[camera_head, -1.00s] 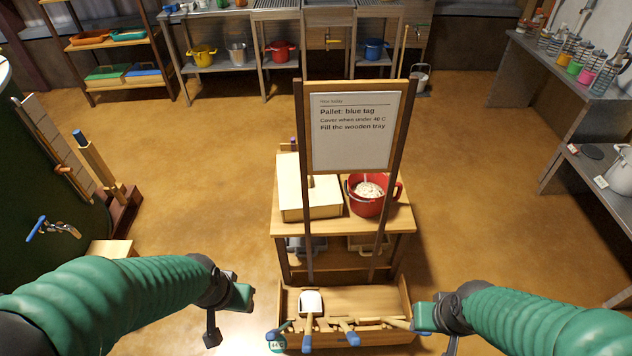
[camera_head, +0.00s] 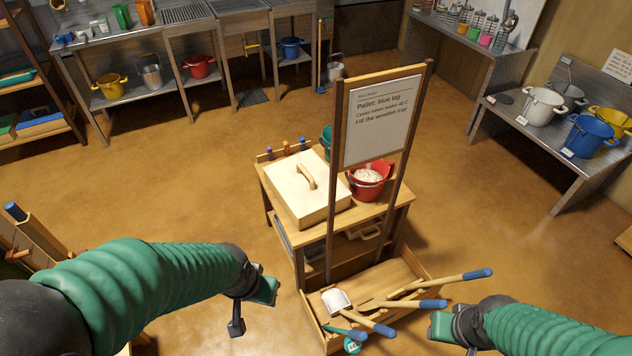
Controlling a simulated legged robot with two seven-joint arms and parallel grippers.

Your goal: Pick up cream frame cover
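A cream, box-like cover (camera_head: 301,194) with a wooden handle (camera_head: 306,176) on top rests on the left part of the small wooden table (camera_head: 385,215). This looks like the cream frame cover. My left gripper (camera_head: 252,306) is in front of the table, low and to the left, apart from the cover. My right gripper (camera_head: 452,335) is at the lower right, beside the tool tray and apart from the cover. Neither gripper appears to hold anything.
A sign board (camera_head: 383,116) on two posts stands before the table. A red pot (camera_head: 371,180) with pale contents sits right of the cover. A wooden tray (camera_head: 424,270) with several long-handled tools lies in front.

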